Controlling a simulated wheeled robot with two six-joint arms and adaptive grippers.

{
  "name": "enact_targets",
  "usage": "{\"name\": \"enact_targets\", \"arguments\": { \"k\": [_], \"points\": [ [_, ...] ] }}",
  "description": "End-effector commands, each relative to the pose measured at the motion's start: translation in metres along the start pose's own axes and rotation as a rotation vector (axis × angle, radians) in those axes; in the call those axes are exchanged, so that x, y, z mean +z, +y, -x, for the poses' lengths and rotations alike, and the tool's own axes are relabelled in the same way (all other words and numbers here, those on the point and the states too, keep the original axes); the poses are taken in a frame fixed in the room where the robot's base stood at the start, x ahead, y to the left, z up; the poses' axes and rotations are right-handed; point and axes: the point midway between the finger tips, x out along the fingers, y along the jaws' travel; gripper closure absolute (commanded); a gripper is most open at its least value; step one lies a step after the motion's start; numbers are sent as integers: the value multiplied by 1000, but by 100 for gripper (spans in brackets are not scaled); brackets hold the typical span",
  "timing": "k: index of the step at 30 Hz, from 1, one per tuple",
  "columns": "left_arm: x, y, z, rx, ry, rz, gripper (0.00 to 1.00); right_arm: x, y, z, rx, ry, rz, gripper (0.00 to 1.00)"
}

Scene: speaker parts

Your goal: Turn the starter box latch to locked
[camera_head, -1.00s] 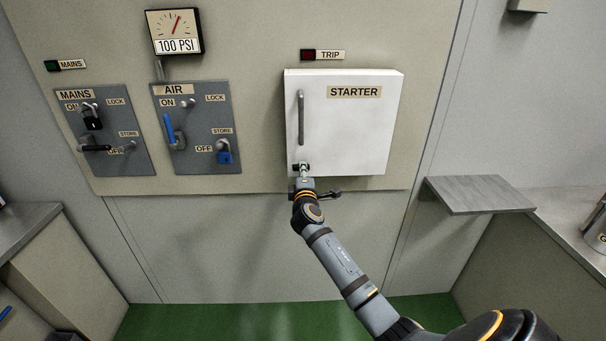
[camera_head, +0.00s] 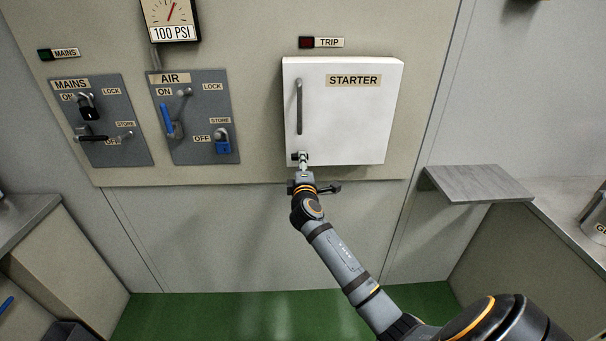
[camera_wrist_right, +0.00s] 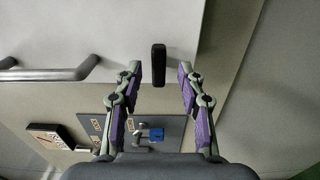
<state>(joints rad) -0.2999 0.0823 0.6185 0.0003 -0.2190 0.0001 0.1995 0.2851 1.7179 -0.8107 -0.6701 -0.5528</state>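The white starter box (camera_head: 345,112), labelled STARTER, is on the wall panel with its door closed. A grey vertical handle (camera_head: 299,107) is on its left side; it also shows in the right wrist view (camera_wrist_right: 50,74). A short dark bar, which looks like the latch (camera_wrist_right: 158,65), lies between my right fingertips in the wrist view. My left gripper is not in view.
The MAINS panel (camera_head: 105,152) and AIR panel (camera_head: 200,105), with levers and padlocks, are to the left. A red-dark TRIP lamp (camera_head: 306,42) is above the box. A small grey shelf (camera_head: 480,182) juts out at right. The wall below the panel is clear.

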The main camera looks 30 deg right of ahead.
Motion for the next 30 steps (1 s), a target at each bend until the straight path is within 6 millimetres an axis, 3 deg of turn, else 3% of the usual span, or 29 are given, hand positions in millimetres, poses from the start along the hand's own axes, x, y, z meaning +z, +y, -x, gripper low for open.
{"name": "enact_targets", "arguments": {
  "k": [6,12,17,30],
  "points": [
    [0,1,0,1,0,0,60,0,-2,56,-3,2,-3,60],
    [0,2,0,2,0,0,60,0,-1,90,-3,1,-2,60],
    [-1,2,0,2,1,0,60,0,0,99,-1,0,-2,60],
    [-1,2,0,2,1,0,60,0,0,99,-1,0,-1,60]
  ]
}}
